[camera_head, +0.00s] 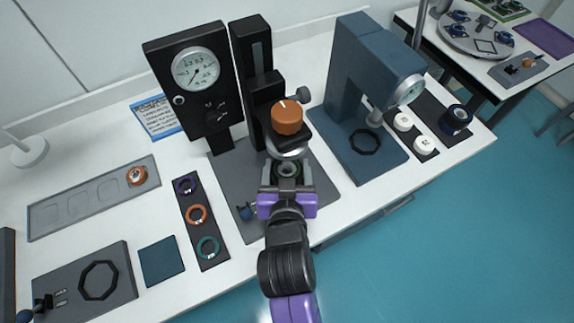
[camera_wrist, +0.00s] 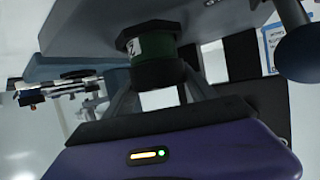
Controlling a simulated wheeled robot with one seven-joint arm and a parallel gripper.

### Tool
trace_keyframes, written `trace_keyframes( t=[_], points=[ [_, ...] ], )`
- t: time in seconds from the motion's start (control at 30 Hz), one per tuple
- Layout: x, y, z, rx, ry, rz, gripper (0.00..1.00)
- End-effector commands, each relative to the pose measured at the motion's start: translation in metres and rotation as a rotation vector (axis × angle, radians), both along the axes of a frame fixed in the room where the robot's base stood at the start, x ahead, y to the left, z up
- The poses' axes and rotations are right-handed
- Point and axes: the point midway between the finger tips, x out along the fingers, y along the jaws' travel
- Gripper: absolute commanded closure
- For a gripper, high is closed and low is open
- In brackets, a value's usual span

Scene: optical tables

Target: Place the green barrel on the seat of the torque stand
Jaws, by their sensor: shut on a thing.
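My gripper (camera_head: 287,184) is shut on the green barrel (camera_head: 287,168), close to the front of the black stand with the orange knob (camera_head: 286,118). The wrist view shows the barrel (camera_wrist: 153,48), green with a dark top and a white mark, between the fingers (camera_wrist: 160,84). The black stand (camera_head: 257,62) appears to be the torque stand. The barrel is just below and in front of its silver part in the head view. Its seat is not clearly visible, and I cannot tell whether the barrel touches it.
A dial gauge (camera_head: 195,69) stands left of the column. A blue press (camera_head: 362,75) stands close on the right. A strip with several rings (camera_head: 205,245) lies to the left.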

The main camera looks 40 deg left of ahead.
Motion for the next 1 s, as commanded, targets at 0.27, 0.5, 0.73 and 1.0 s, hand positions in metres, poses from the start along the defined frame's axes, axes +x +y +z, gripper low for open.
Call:
trace_keyframes(
  t=[0.27,0.5,0.73,1.0],
  points=[
    [0.000,0.000,-0.002,0.002,-0.002,0.000,0.82],
    [0.000,0.000,-0.002,0.001,-0.001,0.000,0.13],
    [0.000,0.000,0.000,0.001,-0.001,0.000,0.13],
    [-0.022,-0.019,0.012,0.001,-0.001,0.000,0.13]
  ],
)
